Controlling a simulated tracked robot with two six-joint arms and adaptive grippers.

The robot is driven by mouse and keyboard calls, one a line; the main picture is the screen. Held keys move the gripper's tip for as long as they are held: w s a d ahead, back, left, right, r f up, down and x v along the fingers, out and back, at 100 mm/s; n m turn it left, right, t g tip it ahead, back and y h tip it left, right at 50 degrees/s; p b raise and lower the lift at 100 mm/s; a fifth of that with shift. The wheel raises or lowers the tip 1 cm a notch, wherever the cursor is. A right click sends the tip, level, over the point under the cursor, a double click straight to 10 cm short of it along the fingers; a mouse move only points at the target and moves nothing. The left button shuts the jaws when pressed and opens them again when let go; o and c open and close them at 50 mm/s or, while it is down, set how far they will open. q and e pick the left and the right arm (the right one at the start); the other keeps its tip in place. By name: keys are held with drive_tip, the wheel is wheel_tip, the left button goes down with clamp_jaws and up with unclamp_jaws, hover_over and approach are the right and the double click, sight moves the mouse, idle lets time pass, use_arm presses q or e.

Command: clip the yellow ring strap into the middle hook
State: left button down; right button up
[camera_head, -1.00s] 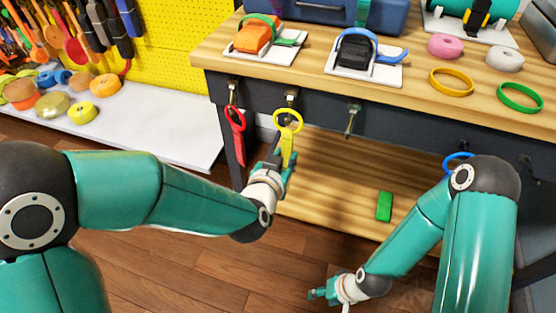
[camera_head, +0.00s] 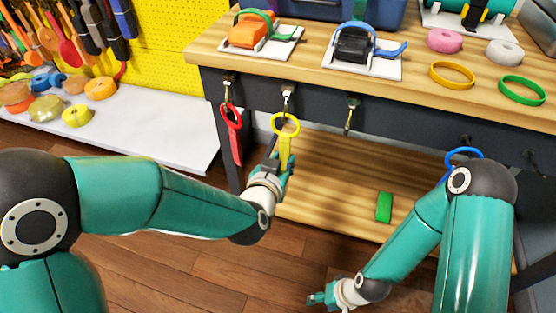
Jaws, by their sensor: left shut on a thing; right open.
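The yellow ring strap (camera_head: 285,149) hangs upright, its ring uppermost. My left gripper (camera_head: 278,170) is shut on its lower band. The ring is right at the lower end of the second hook from the left (camera_head: 288,95); I cannot tell whether it is inside the hook or just in front of it. The third hook from the left (camera_head: 350,115) is empty. A red ring strap (camera_head: 233,135) hangs from the leftmost hook (camera_head: 228,90). My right gripper (camera_head: 318,298) is open and empty, low over the floor at the bottom of the view.
A blue ring (camera_head: 463,153) shows near a hook at the right, partly behind my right arm. A green block (camera_head: 384,207) lies on the lower shelf (camera_head: 330,195). The wooden bench top (camera_head: 300,75) carries ratchets, tape rolls and a yellow and a green ring.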

use_arm(q)
drive_tip(key=shift+f, duration=0.1)
drive_tip(key=c, duration=0.9)
unclamp_jaws()
drive_tip(key=shift+o, duration=0.2)
drive_tip(key=shift+s, duration=0.1)
